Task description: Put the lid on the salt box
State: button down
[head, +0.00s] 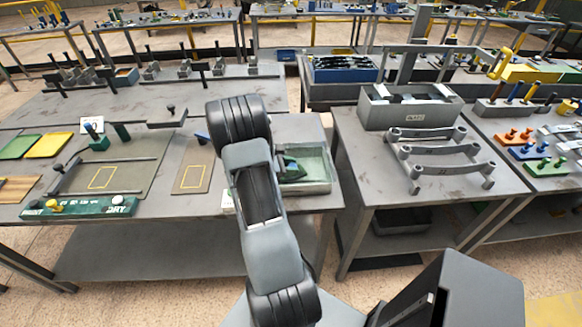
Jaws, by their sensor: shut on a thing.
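A grey open box (372,112) with a small label on its front stands at the back of the right-hand table. It appears to be the salt box, though the label is too small to read surely. Pale and dark things show in its open top. A flat grey piece with a dark knob (168,117) is on the left table; I cannot tell if it is the lid. My arm rises through the middle of the view, between the two tables. My gripper is not visible, and whatever it holds is hidden too.
A clear-walled bin (318,180) with green things sits beside my arm. A green strip with knobs (80,208) lies at the left table's front edge. A gap separates the tables.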

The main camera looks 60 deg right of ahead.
jog(key=shift+f+b, duration=0.45)
jog(key=shift+f, duration=0.05)
jog(key=c, duration=0.7)
grip_release()
jog(key=shift+o, duration=0.4)
jog(key=shift+f, duration=0.1)
jog(key=o, duration=0.4)
jog(key=shift+r+p, duration=2.5)
jog(key=shift+r, duration=1.1)
